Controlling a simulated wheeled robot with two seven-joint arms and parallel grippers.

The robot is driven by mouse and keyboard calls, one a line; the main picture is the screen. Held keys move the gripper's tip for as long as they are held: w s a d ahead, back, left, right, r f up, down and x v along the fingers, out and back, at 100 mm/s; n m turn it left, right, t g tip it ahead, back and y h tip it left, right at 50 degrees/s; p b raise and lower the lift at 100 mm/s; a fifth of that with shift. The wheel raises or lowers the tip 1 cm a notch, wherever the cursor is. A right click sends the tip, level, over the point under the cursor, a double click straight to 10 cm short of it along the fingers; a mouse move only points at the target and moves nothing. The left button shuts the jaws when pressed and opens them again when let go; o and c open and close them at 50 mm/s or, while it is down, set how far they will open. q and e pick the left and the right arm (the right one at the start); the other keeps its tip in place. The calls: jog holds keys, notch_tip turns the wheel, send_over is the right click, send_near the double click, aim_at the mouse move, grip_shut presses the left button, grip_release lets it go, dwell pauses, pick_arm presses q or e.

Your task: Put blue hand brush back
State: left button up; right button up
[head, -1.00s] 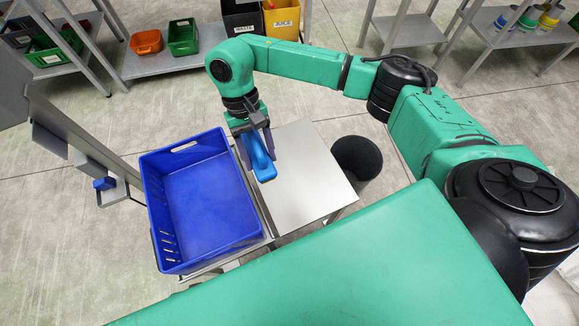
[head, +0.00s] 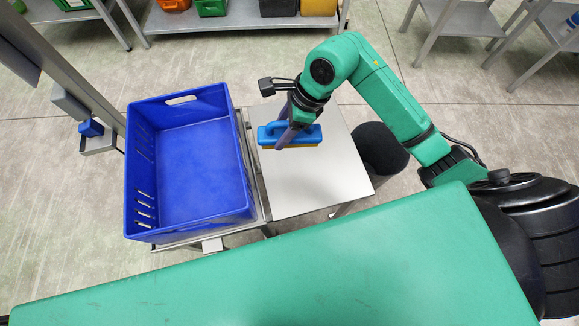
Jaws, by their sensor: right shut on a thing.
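The blue hand brush (head: 304,136) has a blue body and a strip of yellow bristles along its lower edge. My right gripper (head: 289,132) is shut on it, with its fingers across the left part of the body. The brush lies roughly level over the steel table top (head: 308,190). I cannot tell whether it touches the surface or hangs above it. My left gripper is not in view.
A large empty blue crate (head: 190,190) stands left of the table top. A black bin (head: 382,148) is close to the table's right side. A post with small grey holders (head: 98,140), one with something blue in it, is at the left. Shelves line the back.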

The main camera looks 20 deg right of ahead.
notch_tip(320, 180, down, 20)
jog(key=shift+r+b, duration=0.1)
jog(key=shift+b, duration=0.85)
jog(key=shift+f, duration=0.3)
jog(key=o, duration=1.3)
jog(key=shift+r, duration=0.1)
jog(key=shift+d+r, duration=0.15)
jog(key=shift+r, duration=0.3)
jog(key=p+v, duration=0.1)
jog(key=v, duration=1)
jog(key=shift+r, duration=0.2)
jog(key=shift+d, duration=0.1)
